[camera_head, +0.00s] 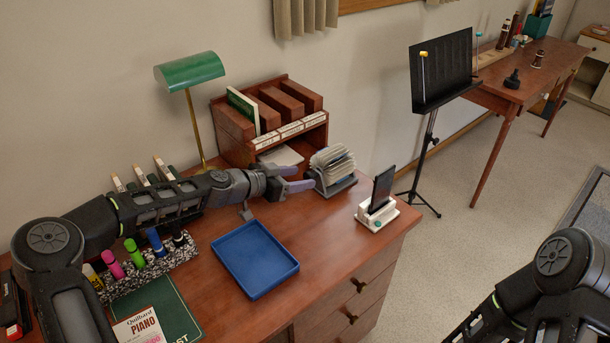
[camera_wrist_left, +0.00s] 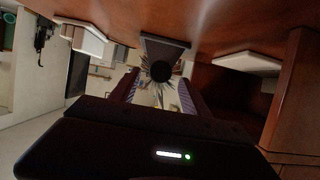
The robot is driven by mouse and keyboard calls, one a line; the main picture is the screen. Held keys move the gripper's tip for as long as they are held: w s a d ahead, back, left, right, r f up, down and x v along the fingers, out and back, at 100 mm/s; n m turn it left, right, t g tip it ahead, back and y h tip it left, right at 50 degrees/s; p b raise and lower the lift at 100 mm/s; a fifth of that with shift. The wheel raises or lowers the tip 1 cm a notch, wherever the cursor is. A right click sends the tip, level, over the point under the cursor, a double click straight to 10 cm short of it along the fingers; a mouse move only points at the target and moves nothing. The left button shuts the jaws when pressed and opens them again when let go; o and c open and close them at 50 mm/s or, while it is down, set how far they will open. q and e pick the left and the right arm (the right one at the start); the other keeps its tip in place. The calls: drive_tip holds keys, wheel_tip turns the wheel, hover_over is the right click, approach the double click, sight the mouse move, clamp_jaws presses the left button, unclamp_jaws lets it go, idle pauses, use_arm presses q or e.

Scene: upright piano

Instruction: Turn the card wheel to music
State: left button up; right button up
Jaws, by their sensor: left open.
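The card wheel (camera_head: 332,160) stands on the desk, a fan of pale cards on a dark base. It is right of the wooden organizer. In the left wrist view, the wheel's round dark knob (camera_wrist_left: 161,71) faces me, with cards fanned around it. My left gripper (camera_head: 304,179) is open, its two purple fingers pointing right at the wheel's near side. In the wrist view the open fingers (camera_wrist_left: 158,92) lie on either side of the wheel's outline. I cannot tell whether they touch it. Card lettering is too small to read. My right arm shows at lower right, its gripper out of view.
A labelled wooden organizer (camera_head: 262,118) stands behind my left gripper. A phone in a white stand (camera_head: 377,203) is right of the wheel, near the desk's edge. A blue tray (camera_head: 254,258) lies in front. A green lamp (camera_head: 190,72) rises behind my left arm.

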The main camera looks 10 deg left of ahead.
sight(326, 168)
use_arm(q)
drive_tip(key=shift+x, duration=1.5)
drive_tip(key=shift+a, duration=0.1)
drive_tip(key=shift+c, duration=0.5)
clamp_jaws()
